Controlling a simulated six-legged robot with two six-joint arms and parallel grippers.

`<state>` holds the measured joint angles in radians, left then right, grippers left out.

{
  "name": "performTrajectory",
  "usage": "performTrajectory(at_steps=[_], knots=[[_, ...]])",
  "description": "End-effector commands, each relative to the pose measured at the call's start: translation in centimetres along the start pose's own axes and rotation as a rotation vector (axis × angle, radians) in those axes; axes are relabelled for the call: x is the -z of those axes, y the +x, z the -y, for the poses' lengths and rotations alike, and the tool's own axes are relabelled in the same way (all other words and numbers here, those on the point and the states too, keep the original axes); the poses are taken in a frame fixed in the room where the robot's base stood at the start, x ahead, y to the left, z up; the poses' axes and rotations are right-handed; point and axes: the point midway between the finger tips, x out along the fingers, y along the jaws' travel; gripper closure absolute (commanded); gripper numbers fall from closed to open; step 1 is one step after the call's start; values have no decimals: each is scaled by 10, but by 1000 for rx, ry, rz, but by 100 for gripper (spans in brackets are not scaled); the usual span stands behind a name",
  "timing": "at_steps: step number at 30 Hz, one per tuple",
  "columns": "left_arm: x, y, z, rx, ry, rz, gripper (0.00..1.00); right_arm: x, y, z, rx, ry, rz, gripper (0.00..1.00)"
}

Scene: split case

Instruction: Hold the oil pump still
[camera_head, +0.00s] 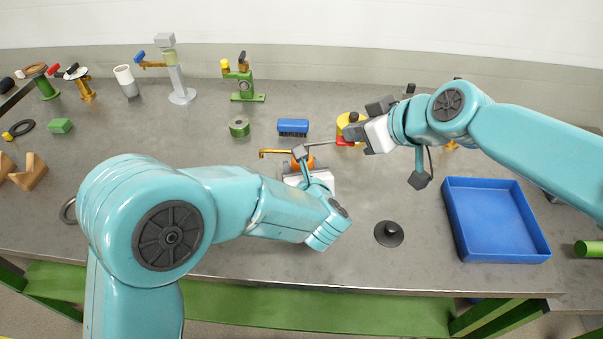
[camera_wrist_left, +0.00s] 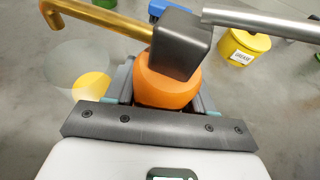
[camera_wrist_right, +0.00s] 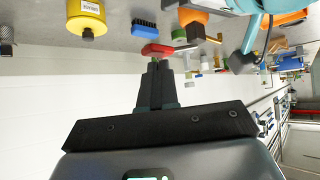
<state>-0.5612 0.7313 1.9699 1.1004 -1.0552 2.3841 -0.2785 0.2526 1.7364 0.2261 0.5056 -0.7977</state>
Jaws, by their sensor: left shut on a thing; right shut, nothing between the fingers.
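The oil pump (camera_head: 303,161) has an orange body, a black head, a brass spout pointing left and a silver lever reaching right. My left gripper (camera_head: 300,172) is shut on the orange body, which also shows between its fingers in the left wrist view (camera_wrist_left: 167,85). The pump's base is hidden by that gripper. A red grip (camera_head: 345,141) shows at the lever's far end. My right gripper (camera_head: 357,136) is shut and empty with its tips close to the red grip, which also shows in the right wrist view (camera_wrist_right: 156,50). I cannot tell whether they touch.
A yellow grease tin (camera_head: 347,123) stands just behind the red grip. A blue brush (camera_head: 293,126) and a green roll (camera_head: 239,127) lie behind the pump. A black knobbed disc (camera_head: 389,235) and a blue tray (camera_head: 490,220) are to the right.

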Motion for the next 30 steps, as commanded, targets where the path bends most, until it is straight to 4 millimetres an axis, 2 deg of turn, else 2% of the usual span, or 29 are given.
performTrajectory(at_steps=[1,15,30], knots=[[7,1,-1,-1,5,-14,85,5,-4,0,-1,-3,-3,100],[6,1,-1,-1,5,-14,85,44,-35,0,-1,-2,-2,100],[6,1,-1,-1,5,-13,85,48,-40,0,0,0,0,100]])
